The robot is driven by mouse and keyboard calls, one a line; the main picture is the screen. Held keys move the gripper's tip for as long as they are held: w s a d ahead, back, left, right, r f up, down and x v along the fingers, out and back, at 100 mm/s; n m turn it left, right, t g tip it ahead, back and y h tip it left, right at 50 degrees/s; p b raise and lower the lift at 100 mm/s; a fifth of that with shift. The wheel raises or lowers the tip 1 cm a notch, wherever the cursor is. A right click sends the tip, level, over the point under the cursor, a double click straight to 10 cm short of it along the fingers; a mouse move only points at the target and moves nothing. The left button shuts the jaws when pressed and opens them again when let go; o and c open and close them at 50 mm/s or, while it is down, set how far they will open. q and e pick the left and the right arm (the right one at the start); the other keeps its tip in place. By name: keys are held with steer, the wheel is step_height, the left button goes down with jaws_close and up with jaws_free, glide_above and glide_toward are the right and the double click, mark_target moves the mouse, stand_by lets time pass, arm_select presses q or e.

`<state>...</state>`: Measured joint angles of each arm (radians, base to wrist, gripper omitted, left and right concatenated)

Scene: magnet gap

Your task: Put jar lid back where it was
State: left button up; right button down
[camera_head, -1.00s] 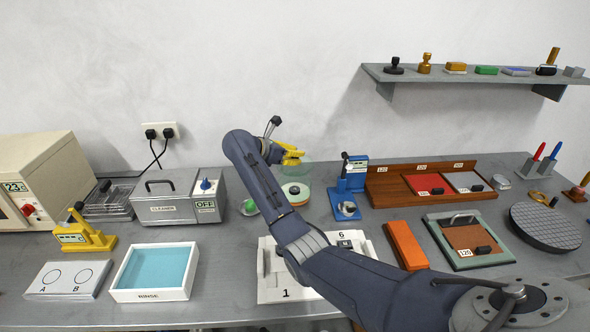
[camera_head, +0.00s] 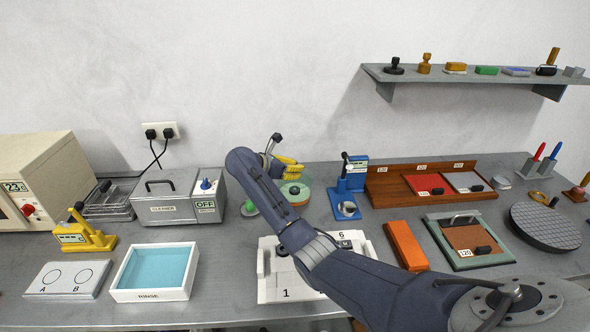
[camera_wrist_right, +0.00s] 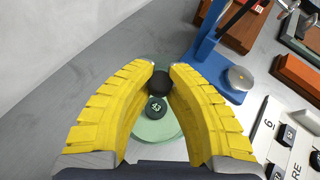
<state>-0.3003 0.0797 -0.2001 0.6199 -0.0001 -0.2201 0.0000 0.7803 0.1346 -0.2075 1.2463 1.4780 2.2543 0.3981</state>
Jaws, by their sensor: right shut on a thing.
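The jar lid (camera_head: 304,184) is a clear, faintly green cover with a dark round knob (camera_wrist_right: 159,83). My right gripper (camera_head: 291,170) has yellow fingers, shut on the knob from either side in the right wrist view (camera_wrist_right: 162,70). Below the lid is the jar's round green base (camera_head: 296,200), with a dark piece marked 43 (camera_wrist_right: 156,107) inside. The lid is low over the base and roughly in line with it. I cannot tell whether it touches. My left gripper is not in view.
A blue press-like stand (camera_head: 345,190) is close to the right of the jar. A small green-topped item (camera_head: 249,208) and the grey cleaner box (camera_head: 176,197) are to the left. A white numbered tray (camera_head: 275,293) lies in front, under my arm.

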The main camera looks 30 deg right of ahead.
steer(key=shift+f, duration=0.3)
steer(key=c, duration=1.3)
jaws_free()
steer(key=shift+c, duration=0.2)
steer(key=shift+r, duration=0.1)
steer(key=shift+r, duration=0.3)
steer(key=v, duration=1.2)
steer(key=shift+f, duration=0.1)
